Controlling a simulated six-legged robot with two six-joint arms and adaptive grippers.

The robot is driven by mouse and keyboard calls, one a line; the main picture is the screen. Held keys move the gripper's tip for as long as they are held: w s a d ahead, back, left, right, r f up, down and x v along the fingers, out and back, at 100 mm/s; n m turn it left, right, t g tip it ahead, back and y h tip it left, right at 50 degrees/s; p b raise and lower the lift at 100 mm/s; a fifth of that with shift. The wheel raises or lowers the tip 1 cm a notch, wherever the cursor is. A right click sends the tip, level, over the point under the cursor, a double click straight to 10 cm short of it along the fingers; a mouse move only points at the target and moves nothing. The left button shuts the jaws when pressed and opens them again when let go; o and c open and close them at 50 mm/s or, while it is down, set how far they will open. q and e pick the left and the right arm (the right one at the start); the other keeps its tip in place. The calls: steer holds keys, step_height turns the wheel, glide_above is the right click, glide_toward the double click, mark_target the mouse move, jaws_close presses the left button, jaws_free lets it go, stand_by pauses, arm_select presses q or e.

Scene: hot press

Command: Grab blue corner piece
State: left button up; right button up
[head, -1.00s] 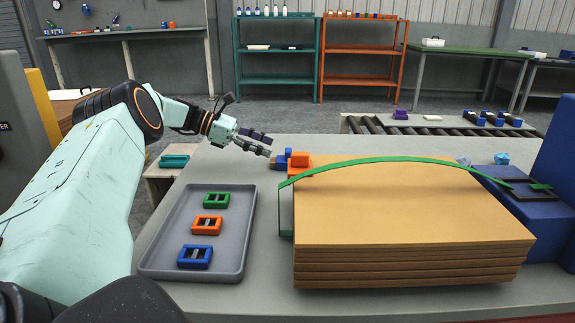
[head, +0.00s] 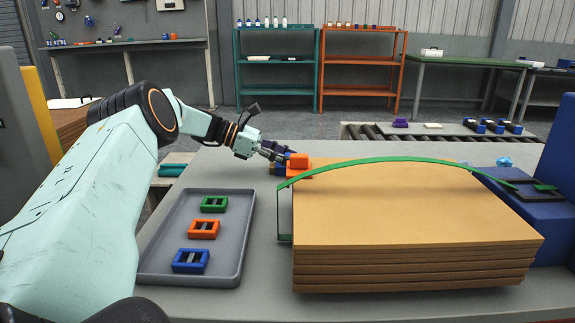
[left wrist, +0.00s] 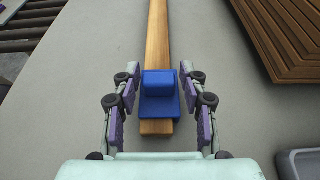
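The blue corner piece (left wrist: 160,95) sits on the near end of a narrow wooden strip (left wrist: 158,40) in the left wrist view. My left gripper (left wrist: 161,88) is open, with its purple-padded fingers on either side of the blue piece. Gaps show between the pads and the piece, so it is not clamped. In the head view the left gripper (head: 272,152) is beside the stack's far left corner and partly hides the blue piece (head: 278,169). My right gripper is not in view.
A stack of brown boards (head: 410,210) with a green strap (head: 385,161) lies right of the gripper. An orange corner piece (head: 299,161) is at its far left corner. A grey tray (head: 233,255) holds green, orange and blue buckles. A roller conveyor (head: 375,135) is behind.

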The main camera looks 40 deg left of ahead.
arm_select(q)
steer(key=shift+w, duration=0.1)
steer(key=c, duration=0.7)
